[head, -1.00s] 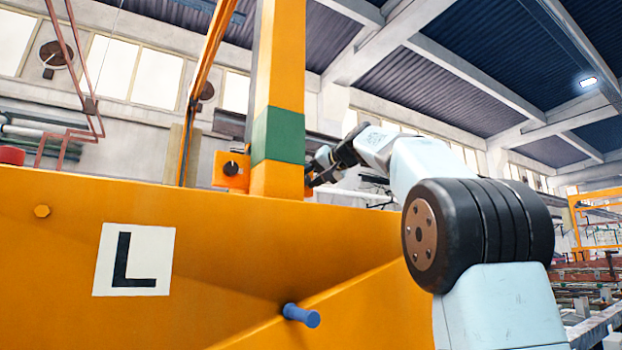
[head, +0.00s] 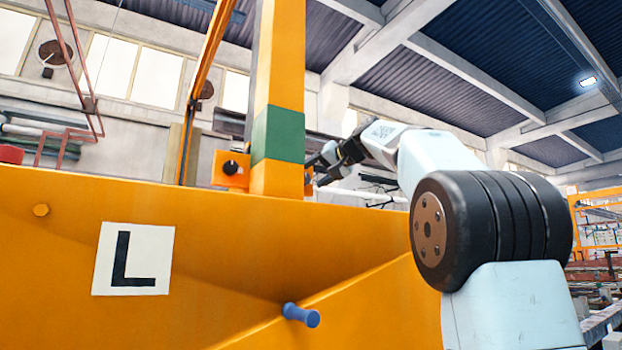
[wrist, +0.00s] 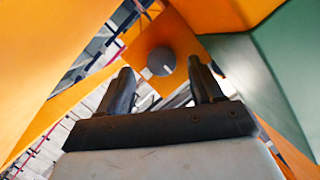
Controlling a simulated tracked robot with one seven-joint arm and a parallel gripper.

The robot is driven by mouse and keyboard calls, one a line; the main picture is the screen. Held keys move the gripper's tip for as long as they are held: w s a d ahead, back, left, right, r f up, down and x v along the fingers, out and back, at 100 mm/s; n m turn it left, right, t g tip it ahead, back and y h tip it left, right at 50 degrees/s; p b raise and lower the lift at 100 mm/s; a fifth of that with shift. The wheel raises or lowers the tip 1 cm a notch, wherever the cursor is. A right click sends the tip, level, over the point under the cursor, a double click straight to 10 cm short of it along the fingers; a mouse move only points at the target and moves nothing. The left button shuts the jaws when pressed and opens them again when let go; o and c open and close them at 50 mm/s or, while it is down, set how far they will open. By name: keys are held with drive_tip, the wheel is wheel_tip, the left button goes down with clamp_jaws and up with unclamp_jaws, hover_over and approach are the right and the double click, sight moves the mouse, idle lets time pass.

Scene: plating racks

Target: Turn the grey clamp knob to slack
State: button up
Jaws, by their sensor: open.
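The grey clamp knob (wrist: 161,61) is round, with a small white mark near its lower edge. It sits on an orange plate (wrist: 181,38) in the wrist view. My gripper (wrist: 160,67) is open, and its two dark fingers appear on either side of the knob with gaps between. I cannot tell how far the fingertips are from the knob in depth. In the head view my gripper (head: 312,167) is just right of the orange post, and the grey knob cannot be made out there.
The orange post (head: 277,80) with a green band (head: 278,135) stands close left of my gripper. A black knob (head: 230,168) on an orange block is left of the post. The orange beam (head: 200,240) below carries an L sign (head: 133,258) and a blue peg (head: 301,315).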

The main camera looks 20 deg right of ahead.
drive_tip(key=v, duration=1.1)
drive_tip(key=shift+f, duration=0.1)
drive_tip(key=s+a+f+g+h, duration=0.1)
drive_tip(key=s+f, duration=0.8)
drive_tip(key=f, duration=0.9)
drive_tip(key=s+a+f+g+h, duration=0.2)
drive_tip(key=s+f, duration=0.7)
drive_tip(key=f, duration=0.9)
drive_tip(key=s+a+f+n+g+h, duration=0.1)
drive_tip(key=s+f+g+h, duration=0.3)
drive_tip(key=s+f, duration=0.6)
wheel_tip(320, 180, down, 9)
drive_tip(key=shift+a+r+g, duration=0.1)
drive_tip(key=shift+a+g, duration=0.5)
drive_tip(key=shift+a, duration=0.15)
